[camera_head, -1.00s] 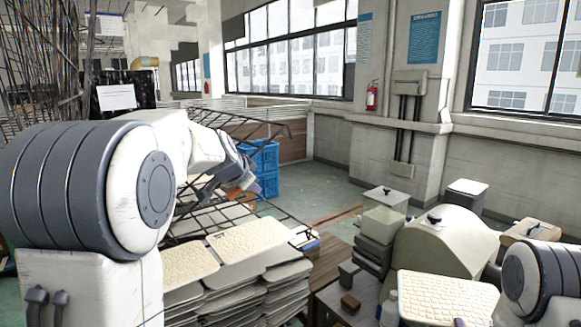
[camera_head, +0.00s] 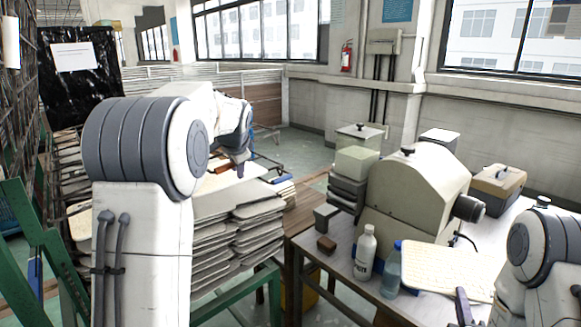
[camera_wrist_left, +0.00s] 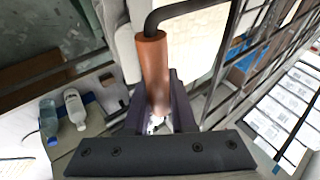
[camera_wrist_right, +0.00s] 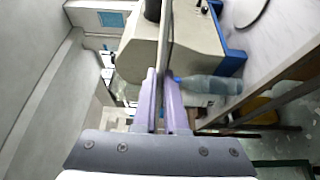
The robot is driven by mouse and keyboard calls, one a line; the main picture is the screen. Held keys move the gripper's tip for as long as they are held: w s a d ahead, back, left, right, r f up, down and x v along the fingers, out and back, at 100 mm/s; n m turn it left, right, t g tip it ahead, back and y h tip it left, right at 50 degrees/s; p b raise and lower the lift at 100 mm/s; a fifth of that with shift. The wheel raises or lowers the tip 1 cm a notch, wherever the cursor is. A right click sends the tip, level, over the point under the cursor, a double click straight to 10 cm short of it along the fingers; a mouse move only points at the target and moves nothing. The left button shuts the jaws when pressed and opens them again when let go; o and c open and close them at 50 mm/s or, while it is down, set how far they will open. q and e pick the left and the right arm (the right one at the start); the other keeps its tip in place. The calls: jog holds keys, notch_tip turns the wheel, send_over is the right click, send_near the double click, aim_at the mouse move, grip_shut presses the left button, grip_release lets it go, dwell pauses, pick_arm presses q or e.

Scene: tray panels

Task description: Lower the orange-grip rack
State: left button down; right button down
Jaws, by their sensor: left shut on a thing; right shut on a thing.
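My left gripper (camera_wrist_left: 157,118) is shut on the orange grip (camera_wrist_left: 153,70), a copper-orange sleeve on a black bent rod. In the head view the orange grip (camera_head: 224,168) shows only in part beside my left gripper (camera_head: 240,166), above the stacked panels. The rack's dark wire bars (camera_wrist_left: 233,62) run along the right of the left wrist view. Much of the rack is hidden behind my left arm in the head view. My right gripper (camera_wrist_right: 165,105) is shut on a thin panel seen edge-on (camera_wrist_right: 165,40). In the head view this cream textured panel (camera_head: 450,268) is held flat above the bench.
Stacked grey panels (camera_head: 238,235) stand on a green frame. The bench (camera_head: 335,262) holds a domed beige machine (camera_head: 415,190), a white bottle (camera_head: 366,252), a blue-capped bottle (camera_head: 391,272) and small dark blocks (camera_head: 327,243). A green-framed wire structure (camera_head: 25,215) stands at left.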

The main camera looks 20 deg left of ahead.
pick_arm(q)
jog(key=shift+a, duration=0.1)
jog(key=c, duration=0.8)
grip_release()
jog(key=shift+s+a, duration=0.1)
jog(key=shift+o, duration=0.2)
jog(key=shift+r, duration=0.15)
jog(key=b+v, duration=0.1)
jog(key=v, duration=1)
jog(key=shift+s+r+b, duration=0.25)
jog(key=shift+b, duration=0.05)
